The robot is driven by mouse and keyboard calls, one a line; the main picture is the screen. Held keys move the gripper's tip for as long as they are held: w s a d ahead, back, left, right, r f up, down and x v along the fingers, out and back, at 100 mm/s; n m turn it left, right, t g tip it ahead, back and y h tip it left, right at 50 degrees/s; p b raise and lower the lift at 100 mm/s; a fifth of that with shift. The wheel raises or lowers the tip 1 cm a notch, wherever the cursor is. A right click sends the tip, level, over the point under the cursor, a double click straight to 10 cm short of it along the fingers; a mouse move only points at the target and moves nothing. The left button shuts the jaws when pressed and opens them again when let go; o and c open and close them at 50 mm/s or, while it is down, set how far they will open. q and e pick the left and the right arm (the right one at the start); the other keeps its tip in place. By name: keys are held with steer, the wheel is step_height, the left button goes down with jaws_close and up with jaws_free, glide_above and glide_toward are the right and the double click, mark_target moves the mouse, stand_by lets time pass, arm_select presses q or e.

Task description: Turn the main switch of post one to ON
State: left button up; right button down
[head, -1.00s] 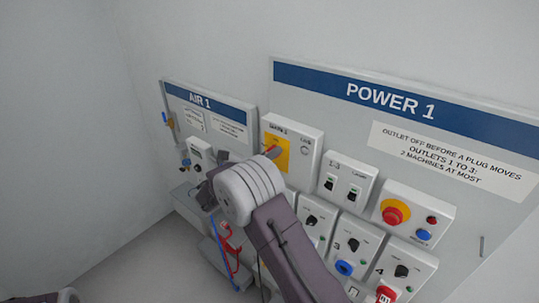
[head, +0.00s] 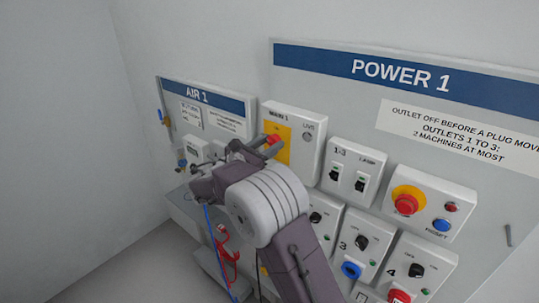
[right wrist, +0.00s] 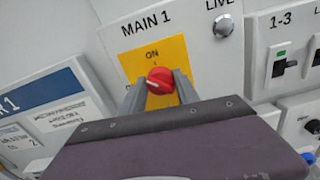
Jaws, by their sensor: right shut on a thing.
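The main switch is a red knob (right wrist: 160,80) on a yellow plate (right wrist: 152,58) marked ON at the top, under the label MAIN 1. Its white mark lies closer to level than upright, away from the ON tick above. Lettering at the plate's left is mostly hidden by a finger. My right gripper (right wrist: 159,88) has its fingers on both sides of the knob and is shut on it. The LIVE lamp (right wrist: 223,26) looks pale and unlit. My left gripper is out of view.
The POWER 1 board (head: 480,120) carries the 1-3 breaker box (head: 350,172), a red emergency button (head: 406,202) on yellow, a blue reset button (head: 440,225) and outlet boxes below. The AIR 1 board (head: 205,105) stands to the left, with blue and red hoses below.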

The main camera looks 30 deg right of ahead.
steer(key=m+b, duration=0.6)
steer(key=b, duration=0.1)
steer(key=shift+f, duration=0.1)
steer(key=shift+s+r+m+b, duration=0.1)
steer(key=shift+r+m+b, duration=0.1)
steer(key=shift+m+b, duration=1.6)
steer(key=c, duration=0.9)
jaws_free()
steer(key=shift+d, duration=0.1)
